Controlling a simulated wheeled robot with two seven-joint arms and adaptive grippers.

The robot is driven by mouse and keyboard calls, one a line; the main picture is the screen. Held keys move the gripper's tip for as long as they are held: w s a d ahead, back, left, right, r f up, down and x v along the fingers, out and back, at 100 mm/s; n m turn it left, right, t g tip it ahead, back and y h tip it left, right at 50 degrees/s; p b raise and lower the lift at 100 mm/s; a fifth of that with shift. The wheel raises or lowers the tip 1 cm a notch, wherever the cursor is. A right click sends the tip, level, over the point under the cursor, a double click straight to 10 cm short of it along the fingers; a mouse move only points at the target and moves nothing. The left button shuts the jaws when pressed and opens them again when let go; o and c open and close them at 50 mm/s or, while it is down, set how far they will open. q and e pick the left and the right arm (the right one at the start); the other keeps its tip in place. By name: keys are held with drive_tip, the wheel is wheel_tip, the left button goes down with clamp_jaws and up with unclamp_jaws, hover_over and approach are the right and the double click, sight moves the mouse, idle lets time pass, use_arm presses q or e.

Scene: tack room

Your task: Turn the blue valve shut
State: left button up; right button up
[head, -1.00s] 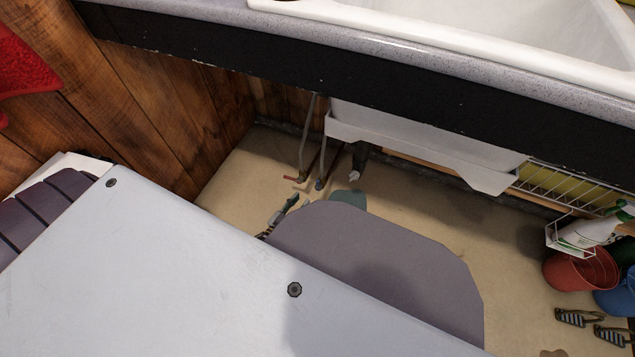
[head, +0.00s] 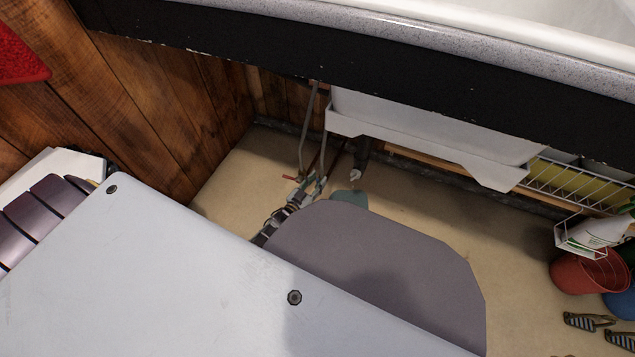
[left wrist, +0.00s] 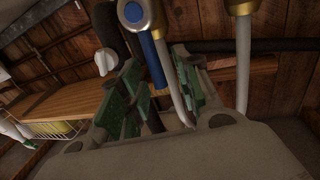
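The blue valve shows in the left wrist view as a blue lever (left wrist: 152,58) hanging from a white and brass fitting at the top. My left gripper (left wrist: 160,68) has its two green-padded fingers apart, with the blue lever between them in the picture. I cannot tell whether either finger touches the lever. In the head view my left gripper (head: 314,184) is low under the counter, at the foot of the pipes, and covers the blue valve there. My right gripper is not in view.
A white basin (head: 420,145) hangs above. A red bucket (head: 585,273) and wire rack (head: 570,188) are far right.

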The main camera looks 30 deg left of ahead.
use_arm(q)
drive_tip(key=shift+w+d, duration=0.1)
drive_tip(key=shift+w, duration=0.2)
clamp_jaws()
